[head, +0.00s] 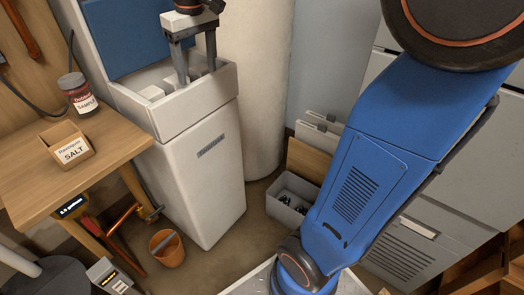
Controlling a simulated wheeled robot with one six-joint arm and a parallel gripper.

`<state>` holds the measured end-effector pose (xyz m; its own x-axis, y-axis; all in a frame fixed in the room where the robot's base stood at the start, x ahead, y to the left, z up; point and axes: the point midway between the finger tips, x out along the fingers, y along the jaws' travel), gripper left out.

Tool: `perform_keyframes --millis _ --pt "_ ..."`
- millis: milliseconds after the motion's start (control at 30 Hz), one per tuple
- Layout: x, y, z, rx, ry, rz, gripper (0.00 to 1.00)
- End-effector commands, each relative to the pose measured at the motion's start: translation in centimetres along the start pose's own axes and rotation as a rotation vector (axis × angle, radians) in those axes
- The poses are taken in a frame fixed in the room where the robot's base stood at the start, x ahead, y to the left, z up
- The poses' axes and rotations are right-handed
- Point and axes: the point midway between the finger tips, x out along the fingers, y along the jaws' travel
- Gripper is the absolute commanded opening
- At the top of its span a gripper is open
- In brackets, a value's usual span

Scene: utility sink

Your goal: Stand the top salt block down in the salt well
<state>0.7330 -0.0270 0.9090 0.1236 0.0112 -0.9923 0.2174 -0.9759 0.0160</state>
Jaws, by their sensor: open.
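The salt well is the open top of a white cabinet (187,118) at the upper left, with a pale rim and a raised blue lid behind it. Pale salt blocks show inside: one block (152,93) lies near the left end, and another block (170,84) is beside it. More pale shapes are near my fingers. My gripper (198,75) points down into the well toward its right side, with its two grey fingers apart. The fingers partly hide the well, and I cannot tell whether a block stands between them.
An orange bucket (167,250) and a grey bin (290,206) sit on the floor. A white cylinder (256,90) rises right of the well.

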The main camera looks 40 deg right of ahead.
Motion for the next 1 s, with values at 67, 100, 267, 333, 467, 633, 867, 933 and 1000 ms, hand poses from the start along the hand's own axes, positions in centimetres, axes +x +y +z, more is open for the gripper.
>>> perform_keyframes --millis 67,100,267,333,467,633,867,933,1000 --pt "0.2 0.1 2.5 0.018 0.024 0.004 0.67" --pt "0.3 0.1 3.6 0.026 0.035 0.006 0.67" --pt "1.4 0.0 8.4 0.063 0.085 0.014 0.67" --pt "2.2 -0.1 10.6 0.08 0.106 0.018 0.67" --pt "3.8 -0.3 14.6 0.112 0.15 0.024 0.67" --pt "6.5 -0.6 19.6 0.153 0.206 0.033 0.67" --pt "10.1 -1.1 24.6 0.197 0.266 0.041 0.67" --pt "10.8 -1.2 25.5 0.205 0.276 0.042 0.67" --pt "11.3 -1.3 26.0 0.21 0.284 0.043 0.67"
